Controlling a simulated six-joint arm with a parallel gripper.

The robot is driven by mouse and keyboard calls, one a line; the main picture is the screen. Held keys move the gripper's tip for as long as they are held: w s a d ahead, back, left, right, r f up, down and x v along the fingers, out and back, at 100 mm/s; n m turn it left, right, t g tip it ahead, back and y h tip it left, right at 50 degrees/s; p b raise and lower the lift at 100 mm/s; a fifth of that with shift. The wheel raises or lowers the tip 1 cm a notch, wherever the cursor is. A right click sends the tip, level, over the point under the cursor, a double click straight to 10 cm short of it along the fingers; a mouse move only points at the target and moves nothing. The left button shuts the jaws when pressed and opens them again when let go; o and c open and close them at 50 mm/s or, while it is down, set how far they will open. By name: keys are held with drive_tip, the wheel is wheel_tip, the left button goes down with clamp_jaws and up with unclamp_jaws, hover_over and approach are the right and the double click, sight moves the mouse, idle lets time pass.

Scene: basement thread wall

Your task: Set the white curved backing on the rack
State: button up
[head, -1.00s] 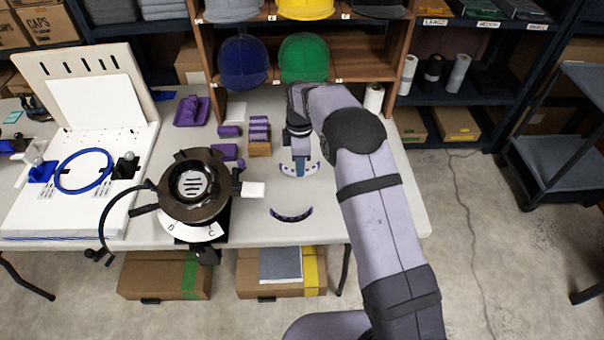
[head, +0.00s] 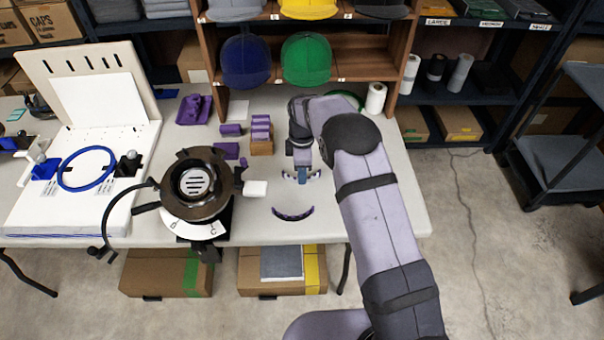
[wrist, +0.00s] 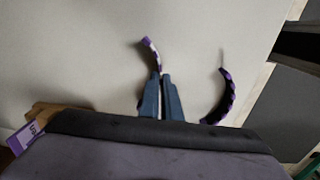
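The white curved backing (head: 289,176), a small arc with purple marks, is at my gripper's fingertips over the table in the head view. In the wrist view the white arc with a purple end (wrist: 151,49) sticks out beyond the tips; the rest is hidden by the fingers. My gripper (head: 302,178) is closed on its middle; the fingers also show in the wrist view (wrist: 161,78). I cannot tell how high it is held. A wooden block with purple pieces (head: 262,147) stands left of my gripper; I cannot tell whether this or the wooden cap shelf (head: 375,70) is the rack.
A dark purple curved piece (head: 293,215) lies nearer the table's front edge, also in the wrist view (wrist: 222,97). A round black press-like device (head: 195,185) stands left. A white roll (head: 376,98) and green ring (head: 357,100) are behind my arm. Table space between is clear.

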drive_tip(key=shift+o, duration=1.1)
drive_tip(key=shift+r, duration=0.15)
wheel_tip(320, 180, up, 12)
drive_tip(key=b, duration=0.1)
drive_tip(key=s+d+m, duration=0.4)
drive_tip(key=s+m, duration=0.2)
drive_tip(key=s, duration=0.4)
drive_tip(key=s+d+f+m, duration=0.1)
drive_tip(key=s+d+m, duration=0.3)
drive_tip(key=s, duration=0.6)
drive_tip(key=s+d+m, duration=0.4)
drive_tip(key=s+m, duration=0.4)
drive_tip(key=s, duration=0.2)
drive_tip(key=shift+s+f, duration=0.3)
drive_tip(key=shift+f, duration=0.1)
